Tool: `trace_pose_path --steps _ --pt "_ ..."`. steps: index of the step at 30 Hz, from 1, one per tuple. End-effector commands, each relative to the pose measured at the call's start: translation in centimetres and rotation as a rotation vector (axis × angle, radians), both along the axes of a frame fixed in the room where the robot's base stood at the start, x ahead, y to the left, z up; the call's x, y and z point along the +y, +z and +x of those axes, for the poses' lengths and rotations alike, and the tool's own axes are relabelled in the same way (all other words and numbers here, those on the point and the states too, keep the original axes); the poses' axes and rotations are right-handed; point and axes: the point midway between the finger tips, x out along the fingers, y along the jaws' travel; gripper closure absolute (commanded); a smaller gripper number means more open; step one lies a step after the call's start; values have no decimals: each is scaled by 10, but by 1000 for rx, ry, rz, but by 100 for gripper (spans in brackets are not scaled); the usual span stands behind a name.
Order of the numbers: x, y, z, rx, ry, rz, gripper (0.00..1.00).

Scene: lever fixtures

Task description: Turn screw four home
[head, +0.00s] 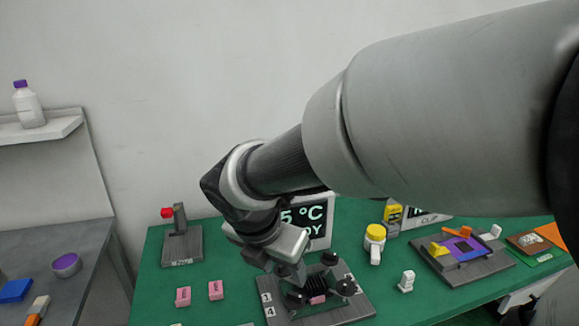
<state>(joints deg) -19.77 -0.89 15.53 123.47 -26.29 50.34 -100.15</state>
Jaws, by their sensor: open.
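A grey fixture plate (345,309) lies on the green bench at the lower middle, with several dark round screw knobs around a black ribbed part and a small pink block (318,299). The number 4 label (270,311) is at the plate's front left, below a label 1 (266,297). The dark knob (296,299) nearest that label is probably screw four; how far it is turned cannot be seen. My gripper (290,277) is open, pointing down over the plate's left side. Its fingertips overlap the knobs, so contact cannot be told.
A display (315,215) stands behind the plate, partly hidden by my arm. Two pink blocks (183,297) lie to the left, and a red-topped lever fixture (182,247) farther back. A white bottle with yellow lid (375,243) and a white piece (407,281) are to the right.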

Motion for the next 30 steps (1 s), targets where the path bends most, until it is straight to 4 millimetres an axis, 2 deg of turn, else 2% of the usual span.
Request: trace_pose_path --steps 1,6,15,21,30 --pt "-3 -16 3 4 -2 -2 52" --pt "-10 -51 16 3 -2 -1 52" --pt "-20 -101 34 2 -3 0 52" --pt "-23 -113 40 0 -2 0 52" --pt "-23 -114 41 -1 -3 1 52"
